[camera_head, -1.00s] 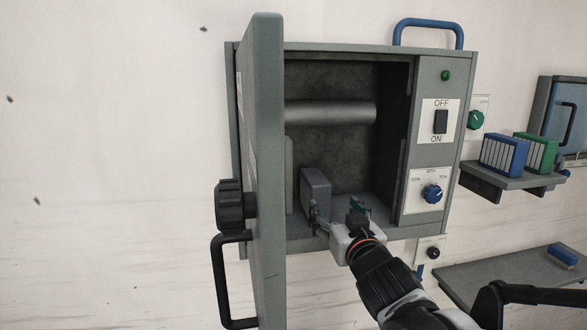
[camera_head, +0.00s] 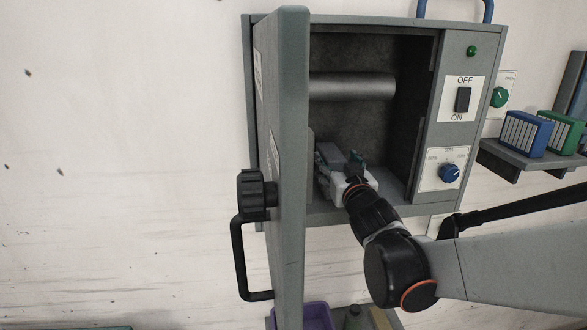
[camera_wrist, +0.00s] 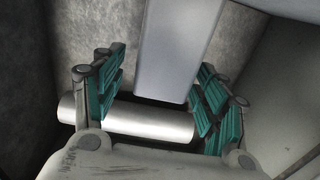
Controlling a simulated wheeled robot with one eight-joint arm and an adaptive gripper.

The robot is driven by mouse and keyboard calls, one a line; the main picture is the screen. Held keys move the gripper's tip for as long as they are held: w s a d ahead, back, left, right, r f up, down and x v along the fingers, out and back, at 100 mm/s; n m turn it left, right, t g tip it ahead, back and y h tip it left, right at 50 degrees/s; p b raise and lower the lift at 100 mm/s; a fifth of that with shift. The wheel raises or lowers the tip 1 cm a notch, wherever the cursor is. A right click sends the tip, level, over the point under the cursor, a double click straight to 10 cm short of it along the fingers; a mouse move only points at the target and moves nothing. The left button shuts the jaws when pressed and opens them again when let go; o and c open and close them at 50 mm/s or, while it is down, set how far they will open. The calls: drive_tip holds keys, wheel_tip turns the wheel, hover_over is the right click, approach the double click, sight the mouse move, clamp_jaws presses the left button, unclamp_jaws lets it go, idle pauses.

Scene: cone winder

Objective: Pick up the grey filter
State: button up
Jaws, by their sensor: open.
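The grey filter (camera_wrist: 180,48) is a plain, smooth grey block. In the wrist view it reaches down from the top edge into the space between my gripper's teal-padded fingers. My gripper (camera_wrist: 162,90) is open, with one finger on each side of the block; gaps show on both sides. In the head view my gripper (camera_head: 341,160) is inside the open cabinet, low down, and hides most of the filter behind it.
The cabinet door (camera_head: 285,130) stands open on the left, close to my gripper. A grey roller (camera_head: 350,87) crosses the cabinet above; it also shows in the wrist view (camera_wrist: 150,122). The control panel (camera_head: 462,110) bounds the right. A purple bin (camera_head: 303,316) is below.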

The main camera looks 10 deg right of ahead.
drive_tip(key=shift+w+a+f+p, duration=0.1)
drive_tip(key=shift+w+p, duration=0.6)
drive_tip(key=shift+w, duration=1.95)
drive_tip(key=shift+c, duration=0.3)
drive_tip(key=c, duration=1.2)
